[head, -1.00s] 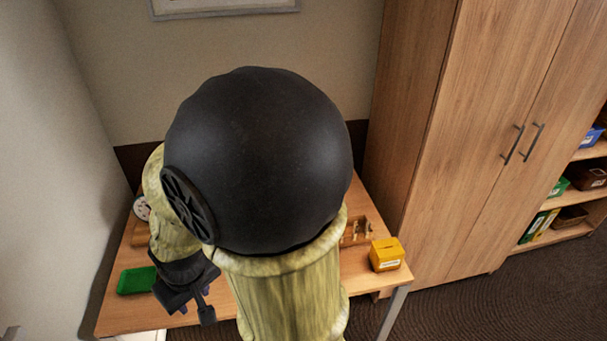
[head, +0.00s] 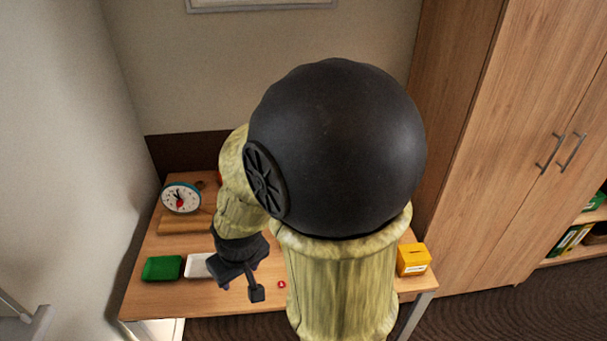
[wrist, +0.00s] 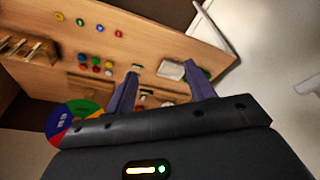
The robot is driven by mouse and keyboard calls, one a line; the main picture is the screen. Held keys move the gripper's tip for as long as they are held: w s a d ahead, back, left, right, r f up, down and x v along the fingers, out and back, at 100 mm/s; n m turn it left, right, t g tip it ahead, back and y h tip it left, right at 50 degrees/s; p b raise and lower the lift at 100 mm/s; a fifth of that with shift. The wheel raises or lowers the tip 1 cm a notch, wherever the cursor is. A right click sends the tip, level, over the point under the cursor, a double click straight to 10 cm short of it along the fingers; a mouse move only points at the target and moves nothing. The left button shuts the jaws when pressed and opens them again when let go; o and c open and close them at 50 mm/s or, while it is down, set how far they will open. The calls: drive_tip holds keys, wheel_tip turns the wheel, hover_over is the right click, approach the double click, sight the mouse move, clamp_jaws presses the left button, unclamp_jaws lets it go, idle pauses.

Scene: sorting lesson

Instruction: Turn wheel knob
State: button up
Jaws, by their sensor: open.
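A wheel (wrist: 65,115) with green, red and blue sectors shows at the lower left of the wrist view, partly hidden by my gripper. In the head view my arm covers the middle of the table, and I cannot find this wheel there. My gripper (wrist: 161,70) is open and empty, with both fingers apart over the table in the wrist view. In the head view my gripper (head: 240,275) is above the table's front left part. It is apart from the wheel.
The wooden table (head: 190,300) holds a round dial (head: 181,198), a green tray (head: 162,268), a white tray (head: 198,265) and a yellow box (head: 413,260). Several coloured pieces (wrist: 95,63) lie on it. A wall is left; a cabinet (head: 520,130) is right.

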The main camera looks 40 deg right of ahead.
drive_tip(key=w+d+f+n+t+h+b, duration=0.2)
drive_tip(key=w+d+f+n+t+b, duration=0.1)
drive_tip(key=w+d+f+n, duration=0.4)
drive_tip(key=w+d+f+n+t+h+b, duration=0.2)
drive_tip(key=w+d+f+n+b, duration=0.15)
drive_tip(key=d, duration=0.55)
drive_tip(key=w+d+n+t+h+b, duration=0.3)
drive_tip(key=d+n+t+h+b, duration=0.2)
drive_tip(key=d+n, duration=0.8)
drive_tip(key=n+t+b, duration=0.2)
drive_tip(key=n, duration=0.3)
drive_tip(key=shift+d+n, duration=0.15)
drive_tip(key=shift+n, duration=0.2)
drive_tip(key=shift+d, duration=0.1)
drive_tip(key=p+x, duration=0.1)
drive_tip(key=x, duration=1.6)
drive_tip(key=shift+r, duration=0.15)
drive_tip(key=shift+w, duration=0.15)
